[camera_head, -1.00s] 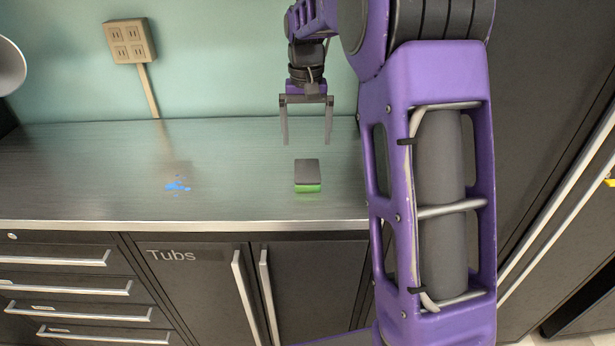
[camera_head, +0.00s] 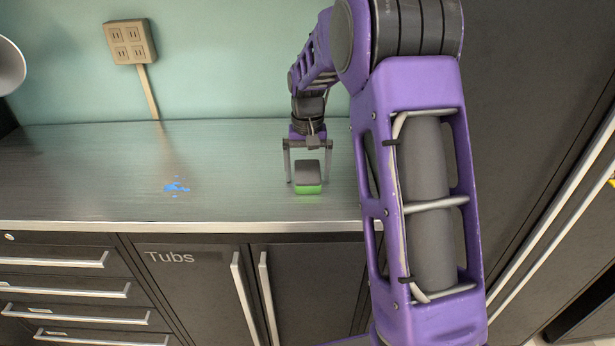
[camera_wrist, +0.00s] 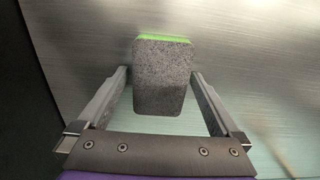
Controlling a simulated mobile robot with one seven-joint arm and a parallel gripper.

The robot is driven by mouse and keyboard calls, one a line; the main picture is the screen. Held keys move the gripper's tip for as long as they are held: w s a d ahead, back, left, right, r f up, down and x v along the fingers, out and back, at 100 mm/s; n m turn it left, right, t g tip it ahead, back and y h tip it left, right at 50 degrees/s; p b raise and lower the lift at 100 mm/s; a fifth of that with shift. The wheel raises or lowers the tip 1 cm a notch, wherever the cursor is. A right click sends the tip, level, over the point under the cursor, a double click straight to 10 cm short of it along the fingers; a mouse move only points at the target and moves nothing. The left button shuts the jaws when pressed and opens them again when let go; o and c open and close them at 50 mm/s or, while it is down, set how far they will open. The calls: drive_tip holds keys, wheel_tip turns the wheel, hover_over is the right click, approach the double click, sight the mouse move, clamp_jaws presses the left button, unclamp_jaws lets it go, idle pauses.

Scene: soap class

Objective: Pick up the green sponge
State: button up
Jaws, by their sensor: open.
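The green sponge (camera_head: 308,189) lies on the metal counter, with a dark grey scouring layer on top and green below. In the wrist view the sponge (camera_wrist: 161,76) shows its grey face, with a green strip along the far edge. My gripper (camera_head: 307,180) is low over the counter, pointing down, with one finger on each side of the sponge. In the wrist view the open fingers (camera_wrist: 160,75) flank the near part of the sponge, with gaps visible on both sides. Whether the fingertips touch the counter cannot be told.
The counter (camera_head: 90,180) is mostly bare, with a blue splatter (camera_head: 176,187) left of the sponge. A wall outlet (camera_head: 130,42) is at the back left. Dark drawers and a cupboard marked Tubs (camera_head: 190,290) are below. A tall dark cabinet (camera_head: 540,110) stands at the right.

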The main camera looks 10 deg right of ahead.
sight(307, 171)
drive_tip(key=shift+c, duration=0.3)
drive_tip(key=c, duration=1.2)
wheel_tip(307, 171, up, 10)
drive_tip(key=shift+r+p, duration=0.1)
drive_tip(key=shift+p, duration=0.5)
drive_tip(key=o, duration=0.6)
drive_tip(key=c, duration=0.4)
